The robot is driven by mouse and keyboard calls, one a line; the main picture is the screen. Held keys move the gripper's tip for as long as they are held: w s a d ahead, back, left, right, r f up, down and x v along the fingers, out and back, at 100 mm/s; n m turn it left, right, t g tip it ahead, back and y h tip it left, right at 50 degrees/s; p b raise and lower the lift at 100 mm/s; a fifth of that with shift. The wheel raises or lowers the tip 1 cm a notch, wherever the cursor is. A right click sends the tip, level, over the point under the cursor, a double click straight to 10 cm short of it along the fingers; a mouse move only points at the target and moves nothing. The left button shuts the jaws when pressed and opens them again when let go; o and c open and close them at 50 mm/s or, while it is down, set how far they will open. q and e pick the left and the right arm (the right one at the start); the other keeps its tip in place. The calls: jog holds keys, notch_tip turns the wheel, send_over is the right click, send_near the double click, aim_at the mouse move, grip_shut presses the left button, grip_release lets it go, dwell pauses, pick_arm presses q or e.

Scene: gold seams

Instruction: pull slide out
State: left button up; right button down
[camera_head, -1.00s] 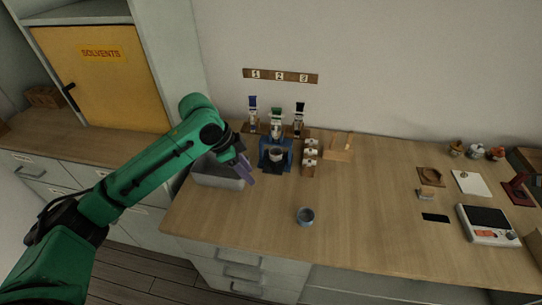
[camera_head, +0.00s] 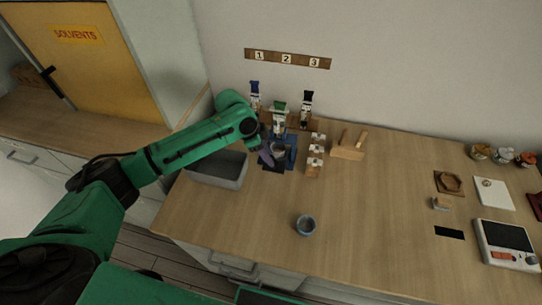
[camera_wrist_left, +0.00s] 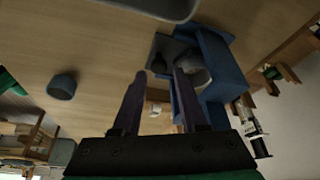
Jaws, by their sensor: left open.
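A blue stand (camera_head: 291,146) sits on the wooden counter below the numbered rail. A dark slide plate (camera_head: 272,168) sticks out at its front, with a grey round cup (camera_head: 279,150) in the stand. In the left wrist view the blue stand (camera_wrist_left: 222,68), the grey slide plate (camera_wrist_left: 163,48) and the cup (camera_wrist_left: 192,70) show just beyond the fingers. My left gripper (camera_head: 267,156), with purple fingers, is at the left front of the stand. It is open with nothing between the fingers; one finger overlaps the cup in the left wrist view (camera_wrist_left: 158,75), and contact cannot be told. My right gripper is out of view.
A grey bin (camera_head: 218,170) stands left of the stand, under my left arm. Wooden blocks with white labels (camera_head: 315,160) stand close on its right. Tubes stand behind it. A small grey cup (camera_head: 305,225) stands in front, with clear counter around it.

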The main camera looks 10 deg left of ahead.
pick_arm(q)
jog(key=shift+x, duration=1.15)
jog(key=shift+d+f, duration=0.1)
grip_shut()
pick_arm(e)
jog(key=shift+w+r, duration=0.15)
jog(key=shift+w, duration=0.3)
